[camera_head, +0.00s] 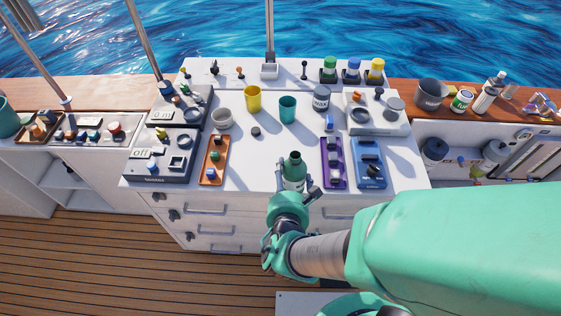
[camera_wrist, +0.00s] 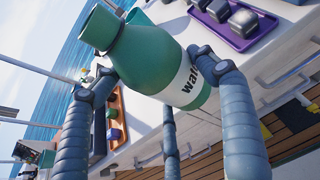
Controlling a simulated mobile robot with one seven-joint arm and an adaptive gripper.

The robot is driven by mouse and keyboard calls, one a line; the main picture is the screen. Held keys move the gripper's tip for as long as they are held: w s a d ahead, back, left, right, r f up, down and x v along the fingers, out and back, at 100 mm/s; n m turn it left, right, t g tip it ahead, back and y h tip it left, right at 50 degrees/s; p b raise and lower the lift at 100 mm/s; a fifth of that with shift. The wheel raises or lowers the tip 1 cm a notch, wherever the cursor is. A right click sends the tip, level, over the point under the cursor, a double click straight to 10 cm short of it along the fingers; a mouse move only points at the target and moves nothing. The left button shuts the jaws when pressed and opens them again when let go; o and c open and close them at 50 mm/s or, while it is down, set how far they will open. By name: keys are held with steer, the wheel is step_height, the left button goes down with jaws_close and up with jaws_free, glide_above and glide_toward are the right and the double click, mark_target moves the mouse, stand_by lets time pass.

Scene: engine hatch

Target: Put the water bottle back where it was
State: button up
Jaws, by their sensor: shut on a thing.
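The water bottle is dark green with a narrower neck and a white label band. It shows in the head view (camera_head: 293,170) at the front edge of the white counter (camera_head: 262,172), between the orange tray and the purple tray. In the wrist view the bottle (camera_wrist: 150,55) fills the upper middle, with part of the label lettering visible. My gripper (camera_head: 305,188) is at the bottle's lower part, and its jointed fingers also show in the wrist view (camera_wrist: 155,75) on both sides of the bottle. It is shut on the bottle. The bottle's base is hidden in the head view, so I cannot tell whether it touches the counter.
An orange tray (camera_head: 205,175) with small blocks lies left, and a purple tray (camera_head: 325,170) and a blue tray (camera_head: 372,182) lie right. A yellow cup (camera_head: 253,98), a teal cup (camera_head: 287,109) and a dark puck (camera_head: 256,132) stand behind. Bare counter lies between them.

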steer(key=shift+s+d+f, duration=0.15)
steer(key=shift+s+d, duration=0.75)
steer(key=w+a+b, duration=0.1)
steer(key=w+a, duration=0.2)
steer(key=w, duration=0.4)
steer(key=w+a+f+b, duration=0.1)
steer(key=w+a+b, duration=0.1)
steer(key=w, duration=0.6)
steer(key=shift+a+f, duration=0.25)
steer(key=shift+a, duration=0.3)
steer(key=shift+f+b, duration=0.75)
steer(key=shift+f, duration=1)
steer(key=shift+s+f, duration=0.1)
steer(key=shift+f, duration=0.1)
steer(key=o, duration=1.4)
steer(key=shift+r, duration=0.25)
